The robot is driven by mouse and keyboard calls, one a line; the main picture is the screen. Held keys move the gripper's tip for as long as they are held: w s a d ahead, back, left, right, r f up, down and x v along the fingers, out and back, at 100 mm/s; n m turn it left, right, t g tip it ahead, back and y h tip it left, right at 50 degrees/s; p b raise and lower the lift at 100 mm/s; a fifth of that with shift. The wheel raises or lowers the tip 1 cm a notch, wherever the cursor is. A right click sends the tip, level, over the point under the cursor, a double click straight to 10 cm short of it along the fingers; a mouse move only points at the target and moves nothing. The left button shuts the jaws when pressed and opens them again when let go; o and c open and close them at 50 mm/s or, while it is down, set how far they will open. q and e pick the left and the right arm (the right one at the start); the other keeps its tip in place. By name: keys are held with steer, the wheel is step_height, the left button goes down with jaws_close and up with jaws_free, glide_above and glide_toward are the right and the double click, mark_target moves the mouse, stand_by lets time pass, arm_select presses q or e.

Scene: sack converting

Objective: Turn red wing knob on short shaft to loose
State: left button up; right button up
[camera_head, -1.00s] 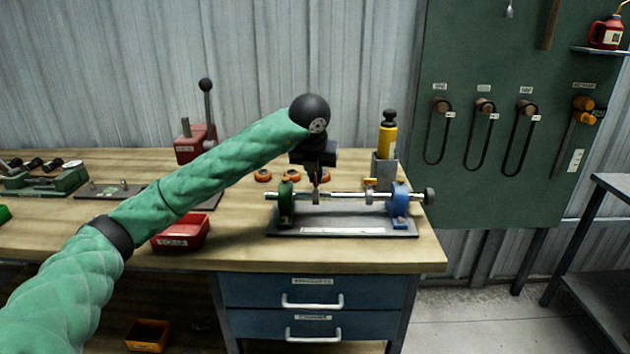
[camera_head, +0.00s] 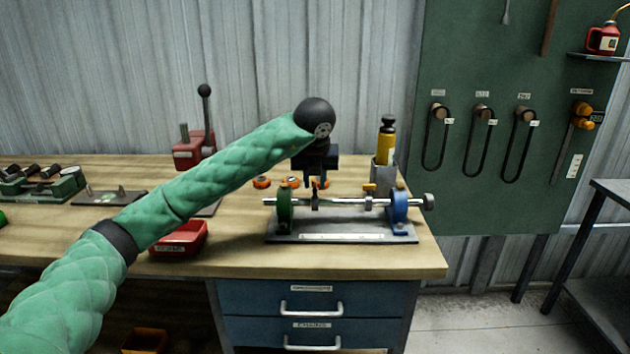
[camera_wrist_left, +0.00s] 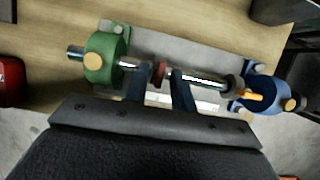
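The red wing knob (camera_wrist_left: 159,74) sits on the metal shaft between the green and blue supports. In the left wrist view it lies between the two spread fingers of my left gripper (camera_wrist_left: 160,76), with a gap on each side. In the head view my left gripper (camera_head: 314,186) points down over the shaft (camera_head: 345,201), left of its middle; the knob is not clear there. I cannot tell how far the fingertips reach down past the knob. The green support (camera_head: 285,207) is to the left and the blue support (camera_head: 399,207) to the right. My right gripper is not in view.
Several orange rings (camera_head: 262,182) lie behind the fixture. A red tray (camera_head: 180,240) and a red lever press (camera_head: 192,150) are to the left. The bench front right of the tray is clear.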

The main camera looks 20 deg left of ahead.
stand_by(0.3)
